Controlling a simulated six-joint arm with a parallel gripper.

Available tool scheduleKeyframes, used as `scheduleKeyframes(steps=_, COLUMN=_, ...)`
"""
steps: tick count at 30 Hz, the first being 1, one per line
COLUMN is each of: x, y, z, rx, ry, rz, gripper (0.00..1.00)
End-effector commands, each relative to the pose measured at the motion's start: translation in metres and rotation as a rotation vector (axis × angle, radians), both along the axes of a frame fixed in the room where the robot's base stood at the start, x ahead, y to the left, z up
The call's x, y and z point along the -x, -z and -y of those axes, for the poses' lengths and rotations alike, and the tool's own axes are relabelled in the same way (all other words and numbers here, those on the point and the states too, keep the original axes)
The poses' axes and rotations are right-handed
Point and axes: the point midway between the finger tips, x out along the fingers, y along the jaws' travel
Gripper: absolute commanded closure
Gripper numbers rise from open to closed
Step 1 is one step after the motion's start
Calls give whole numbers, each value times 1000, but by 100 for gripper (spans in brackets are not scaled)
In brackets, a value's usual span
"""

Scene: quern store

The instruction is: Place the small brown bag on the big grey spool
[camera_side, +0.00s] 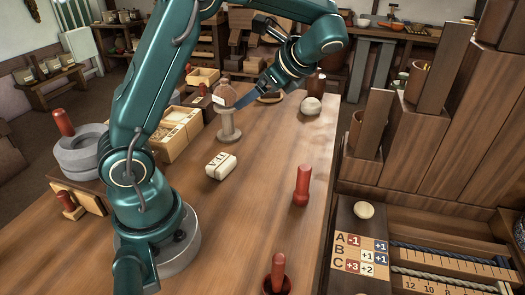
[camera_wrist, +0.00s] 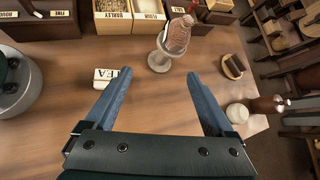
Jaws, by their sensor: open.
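The small brown bag (camera_side: 225,92) has a white label and stands upright on top of the big grey spool (camera_side: 228,130), which stands on the wooden table. In the wrist view the bag (camera_wrist: 178,34) covers part of the top disc of the spool (camera_wrist: 159,62). My gripper (camera_wrist: 158,73) is open, with its two blue fingers spread and nothing between them. In the side view its blue finger (camera_side: 240,103) is just right of the bag. The spool lies just beyond the fingertips in the wrist view. Nothing of mine appears to grip the bag.
A white block labelled TEA (camera_side: 220,166) lies in front of the spool. Labelled wooden boxes (camera_side: 178,132) stand to its left. A pale round stone (camera_side: 311,106) and a red peg (camera_side: 301,185) are on the right. The table's middle is mostly clear.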

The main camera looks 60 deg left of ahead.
Motion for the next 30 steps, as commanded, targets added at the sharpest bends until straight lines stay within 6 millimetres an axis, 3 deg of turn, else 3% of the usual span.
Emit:
scheduleKeyframes(steps=8, x=44, y=-5, z=61, rx=300, ry=-180, rz=441, gripper=12)
scheduleKeyframes(steps=18, x=90, y=3, z=139, rx=696, ry=-545, rz=892, gripper=12)
scheduleKeyframes(steps=24, x=101, y=7, z=163, rx=842, ry=-711, rz=1023, gripper=12)
scheduleKeyframes(steps=30, x=103, y=8, z=168, rx=878, ry=-758, rz=1052, gripper=12)
